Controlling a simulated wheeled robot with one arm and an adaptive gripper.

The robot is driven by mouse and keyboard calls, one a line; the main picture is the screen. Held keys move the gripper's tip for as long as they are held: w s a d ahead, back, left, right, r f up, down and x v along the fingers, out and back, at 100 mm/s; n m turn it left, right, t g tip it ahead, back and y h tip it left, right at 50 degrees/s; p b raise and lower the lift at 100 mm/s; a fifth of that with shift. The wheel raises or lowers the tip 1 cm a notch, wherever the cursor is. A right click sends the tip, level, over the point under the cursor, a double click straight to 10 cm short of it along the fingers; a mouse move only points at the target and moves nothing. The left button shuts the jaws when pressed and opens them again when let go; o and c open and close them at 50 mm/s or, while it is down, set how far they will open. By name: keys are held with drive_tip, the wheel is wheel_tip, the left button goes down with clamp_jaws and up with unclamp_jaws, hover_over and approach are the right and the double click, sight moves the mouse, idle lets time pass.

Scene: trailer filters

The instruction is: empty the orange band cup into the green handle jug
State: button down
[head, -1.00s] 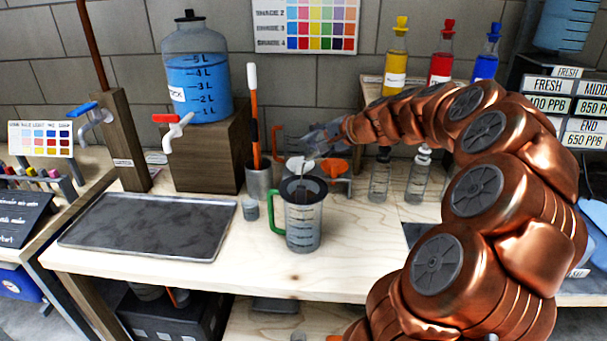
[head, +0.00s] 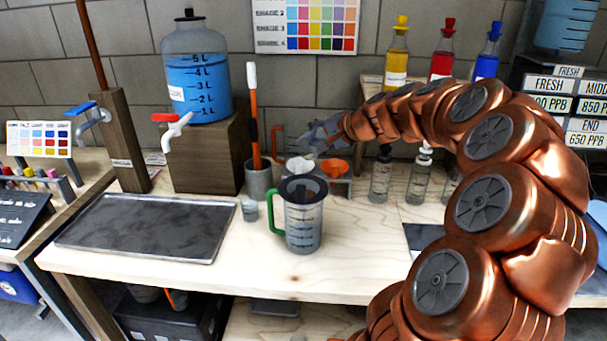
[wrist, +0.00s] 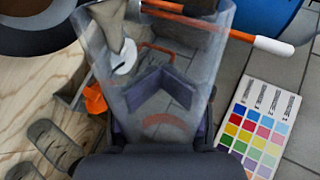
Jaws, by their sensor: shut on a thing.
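The green handle jug (head: 303,230) stands upright on the wooden bench, clear grey with a dark rim and its green handle at the left. My gripper (head: 325,136) is above and behind the jug in the head view. It is shut on a clear cup, which is tilted and hard to make out there. In the wrist view the cup (wrist: 190,95) fills the middle, with a faint orange mark low on its wall and a beige patch near its mouth. A dark rim with brown inside, likely the jug (wrist: 60,40), shows at the top left. The liquid level is unclear.
An orange funnel (head: 335,168) sits in a rack behind the jug. A grey holder (head: 258,180) with an orange-and-white stick and a small grey cup (head: 250,210) stand left. A dark tray (head: 150,228) lies farther left. Clear bottles (head: 381,178) stand right. The front bench is clear.

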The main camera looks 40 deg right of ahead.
drive_tip(key=shift+s+a+r+n+t+h+b, duration=0.15)
drive_tip(key=shift+r+n+h+b, duration=0.3)
drive_tip(key=shift+b, duration=0.65)
drive_tip(key=shift+w+a+r+n+t+h+b, duration=0.15)
drive_tip(key=shift+a+r+n+h+b, duration=0.2)
drive_tip(key=shift+b, duration=0.7)
idle(0.4)
drive_tip(key=shift+s+a+r+n+t+h+b, duration=0.15)
drive_tip(key=shift+a+r+n+t+h+b, duration=0.35)
drive_tip(key=shift+b, duration=0.85)
drive_tip(key=shift+s+a+r+n+t+h+b, duration=0.1)
drive_tip(key=shift+s+a+r+n+h+b, duration=0.1)
drive_tip(key=shift+r+n+h+b, duration=0.85)
idle(0.7)
drive_tip(key=shift+d+f+m+y, duration=0.1)
drive_tip(key=shift+f+m+y, duration=0.15)
drive_tip(key=shift+f+y, duration=0.25)
idle(0.4)
drive_tip(key=d+m+y+p, duration=0.1)
drive_tip(key=p, duration=0.2)
drive_tip(key=f+m+g+y+p, duration=0.1)
drive_tip(key=p, duration=0.2)
drive_tip(key=shift+w+d+f, duration=0.15)
drive_tip(key=shift+w+d, duration=0.15)
drive_tip(key=shift+d, duration=0.05)
drive_tip(key=shift+f+m, duration=0.3)
drive_tip(key=shift+f, duration=0.05)
drive_tip(key=shift+y, duration=0.25)
